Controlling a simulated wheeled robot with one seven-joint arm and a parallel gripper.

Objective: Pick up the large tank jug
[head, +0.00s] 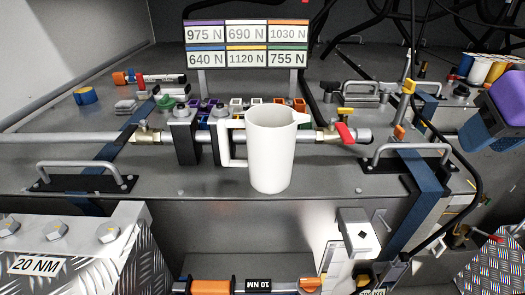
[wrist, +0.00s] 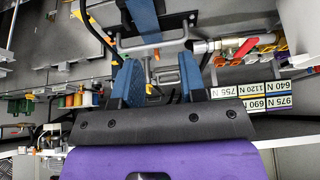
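The large tank jug (head: 270,150) is white, upright, with its handle on the left and its spout at the upper right. It stands near the front edge of the grey tank top in the middle of the head view. I cannot make it out in the wrist view. My gripper (head: 475,138) is at the right edge of the head view, well to the right of the jug and apart from it. In the wrist view my gripper (wrist: 157,75) has its two blue fingers spread with a gap between them and nothing held.
A horizontal pipe with a red valve lever (head: 345,133) runs behind the jug. A label board (head: 246,45) stands further back. Metal handles (head: 410,152) and blue straps (head: 428,190) lie to both sides. A ridged metal box (head: 75,250) is at the lower left.

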